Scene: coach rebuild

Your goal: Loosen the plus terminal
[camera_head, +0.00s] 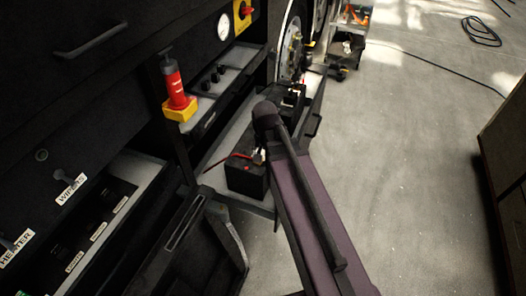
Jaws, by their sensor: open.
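A black battery (243,180) sits on a low shelf in the open bay of the dark cabinet, near the middle of the picture. A red cable (236,157) runs to its top. A small pale metal piece (258,156) shows at the cable's end, beside my arm; I cannot tell if it is the plus terminal's clamp. My purple and black arm reaches up from the bottom to the battery and covers its right side. I cannot make out my gripper; the arm appears to hide it.
An open drawer or flap (190,245) juts out at lower left. A wheel (292,48) and a small cart (347,48) are behind. A dark cabinet (505,170) stands at right.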

